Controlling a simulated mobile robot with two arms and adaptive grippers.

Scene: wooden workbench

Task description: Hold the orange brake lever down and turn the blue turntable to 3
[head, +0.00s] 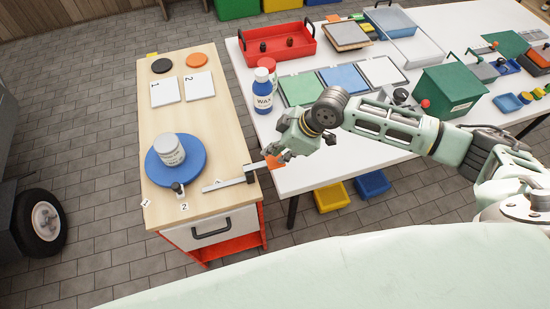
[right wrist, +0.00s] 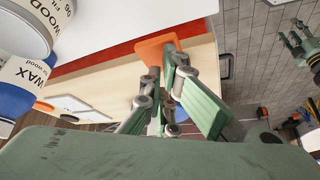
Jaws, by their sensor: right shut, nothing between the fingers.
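The blue turntable (head: 200,172) lies on the light wood bench top with a grey-white tin (head: 168,150) and a small upright knob (head: 178,188) at its front edge. Number cards 1 (head: 145,203) and 2 (head: 184,206) lie by the rim; I cannot see a 3. The brake lever's metal bar (head: 225,183) runs right from beside the turntable to its orange paddle (right wrist: 155,50). My right gripper (head: 277,158) is shut and empty, its fingertips at the paddle; whether they press it is unclear. What looks like my left gripper (right wrist: 298,45) shows small in the right wrist view.
Behind the turntable are two white numbered cards (head: 182,87) and black and orange discs. The white table (head: 310,180) on the right holds a wax bottle (head: 262,103), coloured panels, a red tray (head: 290,55) and a green box. A drawer handle (head: 211,234) sticks out at the bench front.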

